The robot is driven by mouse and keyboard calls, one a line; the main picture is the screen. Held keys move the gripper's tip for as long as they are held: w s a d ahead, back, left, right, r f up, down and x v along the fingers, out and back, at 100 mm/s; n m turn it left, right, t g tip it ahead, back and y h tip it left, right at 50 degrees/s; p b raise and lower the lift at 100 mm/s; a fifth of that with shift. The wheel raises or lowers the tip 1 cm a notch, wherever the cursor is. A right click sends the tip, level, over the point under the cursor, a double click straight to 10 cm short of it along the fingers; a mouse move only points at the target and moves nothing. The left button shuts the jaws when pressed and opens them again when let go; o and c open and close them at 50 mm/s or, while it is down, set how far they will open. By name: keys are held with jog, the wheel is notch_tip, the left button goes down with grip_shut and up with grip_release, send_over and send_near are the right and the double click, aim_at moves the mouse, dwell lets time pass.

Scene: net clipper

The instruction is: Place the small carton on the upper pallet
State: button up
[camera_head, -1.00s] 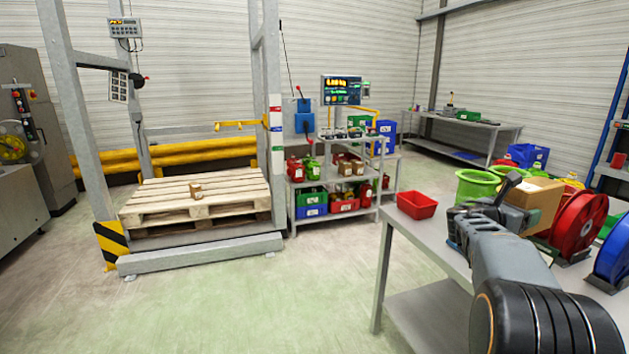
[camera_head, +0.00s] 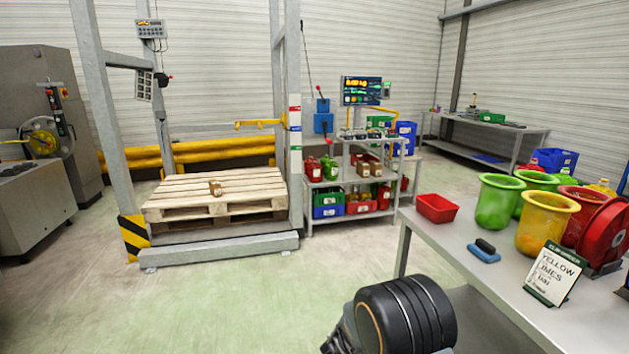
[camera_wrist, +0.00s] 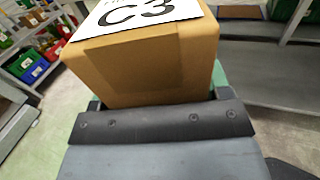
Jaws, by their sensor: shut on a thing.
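In the wrist view a brown carton (camera_wrist: 150,62) with a white label reading C3 sits in my gripper (camera_wrist: 155,118), which is shut on it. The carton's far end is cut off by the frame. In the head view my arm shows at the bottom, and the gripper and carton are hidden or out of frame there. Two wooden pallets are stacked in the grey frame at left centre.
A grey table (camera_head: 470,280) at right holds a red bin (camera_head: 437,208), green buckets (camera_head: 497,203), a yellow bucket (camera_head: 546,224) and a sign (camera_head: 553,274). A shelf (camera_head: 345,183) with bins stands right of the pallets. The floor (camera_head: 240,305) before the pallets is clear.

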jog(key=s+a+f+n+t+y, duration=0.1)
jog(key=s+a+f+t, duration=0.1)
jog(key=s+a, duration=0.15)
notch_tip(320, 180, up, 20)
jog(key=w+n+t+y+p, duration=0.2)
jog(key=n+t+y+p, duration=0.3)
jog(key=p, duration=1.1)
jog(key=shift+w+a+r+n+y, duration=0.3)
jog(key=shift+n+y, duration=0.7)
jog(key=shift+y, duration=0.9)
jog(key=shift+w+d+f, duration=0.1)
jog(key=shift+w, duration=0.05)
